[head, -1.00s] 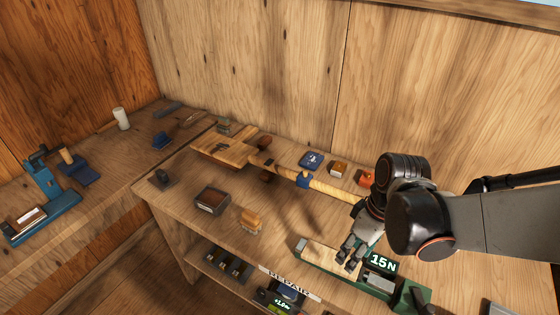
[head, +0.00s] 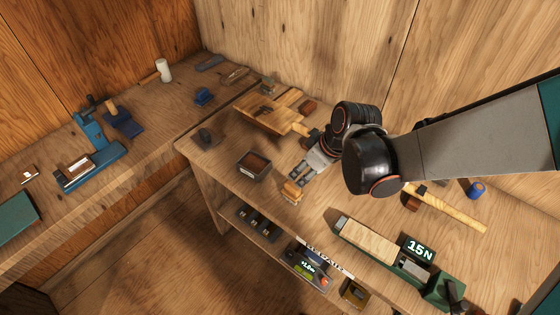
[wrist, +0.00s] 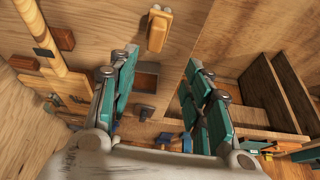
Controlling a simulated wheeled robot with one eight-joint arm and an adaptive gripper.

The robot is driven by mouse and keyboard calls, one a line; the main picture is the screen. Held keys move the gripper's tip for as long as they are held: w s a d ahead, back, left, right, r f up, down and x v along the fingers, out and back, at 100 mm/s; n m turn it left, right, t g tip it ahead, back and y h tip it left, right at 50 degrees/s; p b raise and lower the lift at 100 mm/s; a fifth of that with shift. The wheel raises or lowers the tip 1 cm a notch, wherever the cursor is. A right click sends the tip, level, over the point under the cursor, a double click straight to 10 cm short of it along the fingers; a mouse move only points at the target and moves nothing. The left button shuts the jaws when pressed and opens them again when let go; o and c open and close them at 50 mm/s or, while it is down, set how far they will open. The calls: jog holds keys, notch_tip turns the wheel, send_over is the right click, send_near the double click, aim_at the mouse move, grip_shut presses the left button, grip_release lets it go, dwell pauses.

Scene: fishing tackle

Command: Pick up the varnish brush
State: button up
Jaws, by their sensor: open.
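A small tan wooden block-like piece (head: 291,190), which may be the varnish brush, lies on the workbench near its front edge. Its bristles cannot be made out. It also shows at the top of the wrist view (wrist: 158,28), just beyond the gap between the fingers. My gripper (head: 299,176) is over the bench right by this piece, close to it in the head view. In the wrist view my gripper (wrist: 160,62) has its teal-padded fingers wide apart with nothing held between them.
A green scale marked 15N (head: 385,245) is to the right. A wooden board (head: 270,112) and a rod with its grip (head: 445,205) lie behind. A lower shelf (head: 270,228) holds several dark items. Bare bench (head: 225,160) lies left of the box.

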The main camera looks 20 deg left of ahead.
aim_at(293, 185)
jog(key=b+x, duration=0.4)
jog(key=x, duration=0.3)
jog(key=shift+f+b, duration=0.35)
jog(key=shift+f, duration=0.05)
jog(key=shift+w+d+b+x, duration=0.1)
jog(key=shift+b+x, duration=0.35)
jog(key=shift+x, duration=0.35)
jog(key=shift+w+d+b+x, duration=0.15)
jog(key=shift+b+x, duration=0.3)
jog(key=shift+x, duration=0.3)
jog(key=shift+w+d+b+x, duration=0.1)
jog(key=shift+b+x, duration=0.35)
jog(key=shift+x, duration=0.35)
jog(key=shift+a+f, duration=0.25)
jog(key=shift+f, duration=0.2)
jog(key=shift+r, duration=0.1)
grip_shut()
